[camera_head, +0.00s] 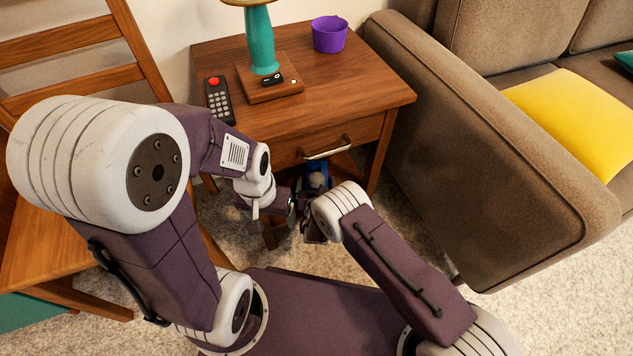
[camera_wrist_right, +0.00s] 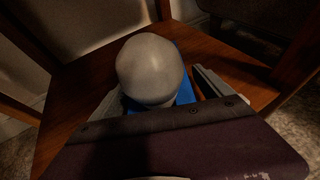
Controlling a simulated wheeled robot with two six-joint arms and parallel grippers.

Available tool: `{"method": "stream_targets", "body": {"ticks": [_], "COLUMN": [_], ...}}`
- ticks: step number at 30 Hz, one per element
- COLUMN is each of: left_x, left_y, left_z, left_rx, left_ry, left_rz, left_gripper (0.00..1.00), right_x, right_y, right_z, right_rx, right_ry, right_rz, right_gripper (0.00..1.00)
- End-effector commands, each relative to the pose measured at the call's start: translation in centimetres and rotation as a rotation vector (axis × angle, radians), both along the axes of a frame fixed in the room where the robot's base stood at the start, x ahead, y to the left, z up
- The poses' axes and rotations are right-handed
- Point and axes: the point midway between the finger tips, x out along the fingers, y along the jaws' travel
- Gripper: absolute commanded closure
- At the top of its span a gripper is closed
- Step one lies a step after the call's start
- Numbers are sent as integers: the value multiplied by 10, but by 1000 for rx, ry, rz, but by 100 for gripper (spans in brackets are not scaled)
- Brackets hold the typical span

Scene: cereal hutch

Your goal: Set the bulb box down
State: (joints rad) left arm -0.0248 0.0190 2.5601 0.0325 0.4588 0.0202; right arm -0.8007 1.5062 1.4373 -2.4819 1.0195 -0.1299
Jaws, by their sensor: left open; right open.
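The bulb box (camera_head: 315,172) is blue with a rounded grey bulb shape, partly hidden by my arms in the head view, under the side table's drawer. In the right wrist view the grey bulb shape (camera_wrist_right: 150,68) and a strip of the blue box (camera_wrist_right: 186,94) show at the wooden lower shelf (camera_wrist_right: 80,88). My right gripper (camera_wrist_right: 160,95) is open, one finger on each side of the box; whether they touch it I cannot tell. My left gripper (camera_head: 290,208) is open and appears empty, low in front of the table, close to my right wrist.
The side table (camera_head: 345,85) carries a remote (camera_head: 219,100), a teal lamp (camera_head: 262,45) on a wooden base and a purple bowl (camera_head: 329,35). Its drawer (camera_head: 322,145) is shut above the shelf. A wooden chair (camera_head: 70,60) stands left and a brown sofa (camera_head: 480,170) right.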

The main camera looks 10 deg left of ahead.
Motion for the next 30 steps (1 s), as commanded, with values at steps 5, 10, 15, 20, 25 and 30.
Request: {"method": "stream_targets", "body": {"ticks": [5,10,15,20,25,30], "left_x": [0,0,0,0,0,0], "left_y": [0,0,0,0,0,0], "left_z": [40,64,75,75,75,75], "left_rx": [0,0,0,0,0,0], "left_ry": [0,0,0,0,0,0], "left_rz": [0,0,0,0,0,0], "left_gripper": [25,25,25,25,25,25], "right_x": [-39,-78,-101,-106,-106,-106], "right_y": [-7,-15,-20,-22,-22,-21], "right_z": [26,40,45,45,44,45], "right_rx": [-6,-5,-3,-1,-1,-1], "right_ry": [5,4,4,1,2,2], "right_rz": [5,6,3,1,1,1], "right_gripper": [10,10,10,10,10,10]}}
